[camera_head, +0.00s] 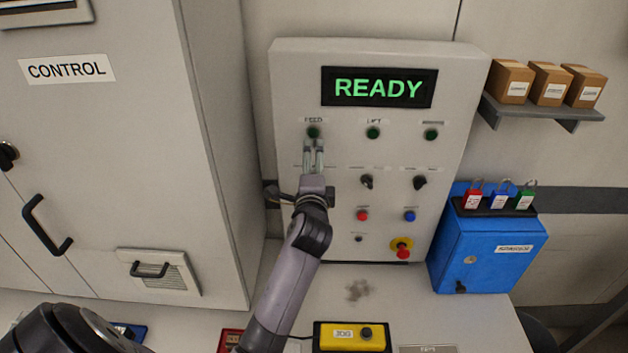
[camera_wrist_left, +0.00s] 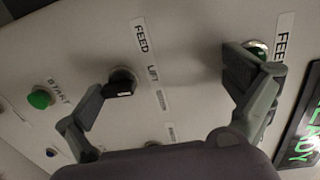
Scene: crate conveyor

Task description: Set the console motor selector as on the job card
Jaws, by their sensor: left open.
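The console (camera_head: 455,80) is a light grey sloped panel with a display (camera_head: 379,87) reading READY. My left gripper (camera_head: 314,158) is open in front of its left column, below the FEED lamp (camera_head: 313,132). It hides the left selector in the head view. In the left wrist view, a black selector knob (camera_wrist_left: 122,82) labelled FEED and LIFT shows beside the left finger of my gripper (camera_wrist_left: 170,84). I cannot tell whether they touch. The other finger partly covers a green lamp (camera_wrist_left: 259,47). I see no readable job card. My right gripper is not in view.
Two other selectors (camera_head: 367,181) (camera_head: 420,183), a red button (camera_head: 362,215), a blue button (camera_head: 410,215) and a red emergency stop (camera_head: 402,252) share the panel. A blue padlock box (camera_head: 480,255) stands right. A yellow pendant (camera_head: 340,342) lies in front. The control cabinet (camera_head: 110,180) stands left.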

